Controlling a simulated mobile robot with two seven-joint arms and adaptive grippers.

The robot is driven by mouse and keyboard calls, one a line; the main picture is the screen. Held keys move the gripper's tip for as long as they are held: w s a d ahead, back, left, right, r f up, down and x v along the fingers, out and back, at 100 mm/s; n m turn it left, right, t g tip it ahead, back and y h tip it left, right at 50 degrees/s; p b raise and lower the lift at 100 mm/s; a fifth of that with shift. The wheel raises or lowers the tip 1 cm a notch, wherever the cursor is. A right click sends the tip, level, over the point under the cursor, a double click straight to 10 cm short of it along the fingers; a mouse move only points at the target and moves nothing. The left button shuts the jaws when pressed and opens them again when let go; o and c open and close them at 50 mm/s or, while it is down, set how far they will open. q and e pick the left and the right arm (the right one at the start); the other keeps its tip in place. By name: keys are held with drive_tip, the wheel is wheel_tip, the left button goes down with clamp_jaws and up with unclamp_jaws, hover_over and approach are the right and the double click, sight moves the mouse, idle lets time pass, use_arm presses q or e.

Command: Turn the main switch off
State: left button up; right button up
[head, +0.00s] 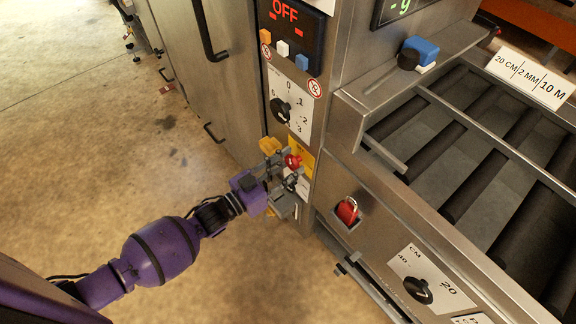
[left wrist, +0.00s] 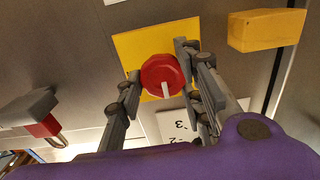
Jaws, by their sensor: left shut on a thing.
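The main switch is a red round knob (head: 292,161) on a yellow plate (head: 301,165) low on the machine's narrow front panel. My left gripper (head: 284,171) is at the knob, its fingers around it. In the left wrist view, the red knob (left wrist: 161,73) sits between the two fingers of the gripper (left wrist: 158,64), over the yellow plate (left wrist: 128,48). A pale mark on the knob points down in that view. The fingers are shut on the knob. A display (head: 288,25) above reads OFF in red. My right gripper is not in view.
A black dial (head: 281,110) is above the switch, and a yellow block (head: 270,145) is close beside the gripper. A red part (head: 347,210) sits in a recess to the right, above another dial (head: 418,290). A roller conveyor (head: 480,180) is at the right.

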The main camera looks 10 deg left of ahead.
use_arm(q)
drive_tip(key=o, duration=1)
drive_tip(key=shift+s+d+f, duration=0.2)
drive_tip(key=shift+s+f, duration=0.05)
drive_tip(key=shift+o, duration=0.3)
drive_tip(key=shift+r, duration=0.1)
drive_tip(key=shift+a, duration=0.1)
drive_tip(key=v, duration=1.2)
drive_tip(key=shift+w, duration=0.1)
